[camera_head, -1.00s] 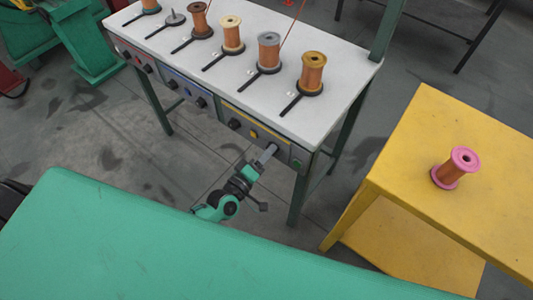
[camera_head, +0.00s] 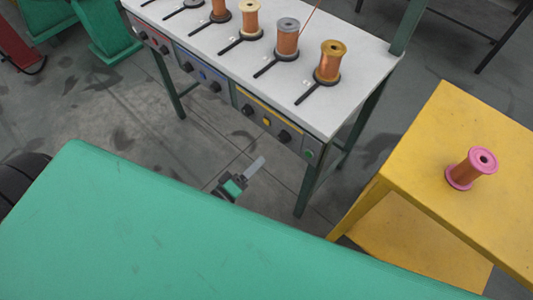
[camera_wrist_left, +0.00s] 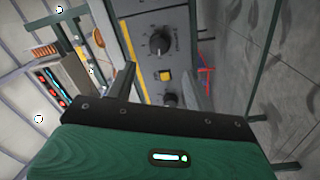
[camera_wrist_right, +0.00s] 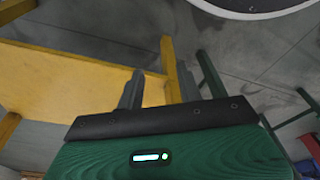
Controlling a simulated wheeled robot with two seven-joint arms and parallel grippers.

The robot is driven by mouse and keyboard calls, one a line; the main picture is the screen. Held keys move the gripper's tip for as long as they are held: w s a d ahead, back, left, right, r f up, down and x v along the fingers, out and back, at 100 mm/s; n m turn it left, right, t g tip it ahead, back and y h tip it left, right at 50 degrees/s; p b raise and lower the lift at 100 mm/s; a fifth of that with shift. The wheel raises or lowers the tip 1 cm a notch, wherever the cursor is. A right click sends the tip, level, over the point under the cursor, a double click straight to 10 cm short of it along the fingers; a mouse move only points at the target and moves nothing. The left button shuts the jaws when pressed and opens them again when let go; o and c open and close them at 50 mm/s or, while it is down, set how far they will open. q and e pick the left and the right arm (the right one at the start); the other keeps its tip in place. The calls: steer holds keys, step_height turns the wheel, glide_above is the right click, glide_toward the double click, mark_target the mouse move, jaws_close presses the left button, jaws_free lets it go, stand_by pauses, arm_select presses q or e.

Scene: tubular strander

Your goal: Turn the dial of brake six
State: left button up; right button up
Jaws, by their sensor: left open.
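The yellow-striped panel (camera_head: 262,118) on the front of the white table carries two black dials with a yellow button (camera_head: 267,122) between them. Brake six seems to be its right dial (camera_head: 285,136); it also shows in the left wrist view, at the top (camera_wrist_left: 160,43). The left dial (camera_head: 248,109) is partly hidden at the gripper's edge in the left wrist view. My left gripper (camera_head: 255,165) is open and empty, in front of and below the panel, apart from the dials. My right gripper (camera_wrist_right: 160,82) is open and empty, seen only in its wrist view.
Copper spools (camera_head: 330,62) stand on black holders on the white tabletop (camera_head: 345,95). A yellow table (camera_head: 440,130) with a pink spool (camera_head: 472,170) stands at the right. Floor is free before the panel.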

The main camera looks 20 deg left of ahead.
arm_select(q)
steer(key=shift+v, duration=1.65)
arm_select(e)
steer(key=shift+w+r, duration=0.1)
steer(key=shift+r, duration=0.5)
steer(key=shift+f, duration=0.2)
